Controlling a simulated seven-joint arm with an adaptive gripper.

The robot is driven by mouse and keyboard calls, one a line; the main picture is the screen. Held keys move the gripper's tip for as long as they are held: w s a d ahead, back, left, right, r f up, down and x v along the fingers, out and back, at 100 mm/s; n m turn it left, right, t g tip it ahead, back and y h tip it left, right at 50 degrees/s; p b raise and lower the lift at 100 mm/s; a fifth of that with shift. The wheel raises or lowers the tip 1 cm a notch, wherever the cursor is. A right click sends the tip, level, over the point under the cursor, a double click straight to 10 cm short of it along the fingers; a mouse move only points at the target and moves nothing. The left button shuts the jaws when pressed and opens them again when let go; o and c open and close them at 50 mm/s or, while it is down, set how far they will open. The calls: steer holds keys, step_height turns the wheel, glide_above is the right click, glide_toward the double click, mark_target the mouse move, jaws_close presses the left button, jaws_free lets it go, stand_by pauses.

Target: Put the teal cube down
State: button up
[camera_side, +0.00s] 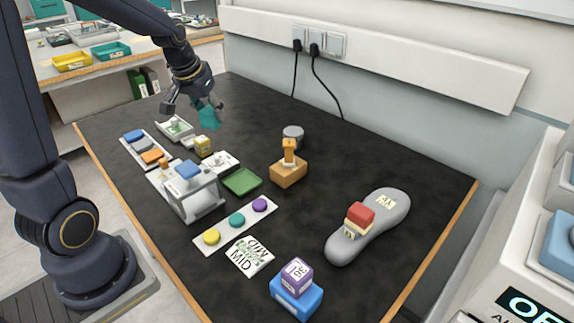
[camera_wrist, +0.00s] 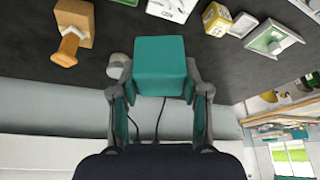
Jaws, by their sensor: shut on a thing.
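The teal cube (camera_side: 209,118) is held in my gripper (camera_side: 196,108) above the far left part of the dark worktable (camera_side: 330,155). In the wrist view the teal cube (camera_wrist: 160,66) sits between the two fingers of my gripper (camera_wrist: 160,88), which is shut on it. In the side view the cube looks tilted and appears raised off the table. Its underside and the exact gap to the table cannot be told.
Near the cube are a tray with a green item (camera_side: 175,128), a yellow block (camera_side: 203,145) and a grey cup (camera_side: 293,132). An orange block with a handle (camera_side: 288,170) and a green tray (camera_side: 242,181) stand nearer. The table's far strip along the wall is clear.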

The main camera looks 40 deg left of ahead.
mark_target(213, 123)
step_height(213, 123, down, 4)
steer(key=shift+w+r, duration=0.15)
steer(key=shift+r, duration=0.1)
steer(key=w+a+f, duration=0.1)
steer(key=w+f, duration=0.2)
steer(key=w, duration=0.1)
steer(key=w+a+f, duration=0.2)
steer(key=w+f, duration=0.1)
steer(key=w, duration=0.1)
steer(key=w+a+f, duration=0.1)
steer(key=w+f, duration=0.2)
steer(key=w, duration=0.1)
steer(key=shift+w+a+f, duration=0.25)
steer(key=shift+w+f, duration=0.25)
steer(key=shift+f, duration=1.5)
steer(key=shift+f, duration=0.1)
steer(key=o, duration=0.9)
steer(key=shift+c, duration=0.2)
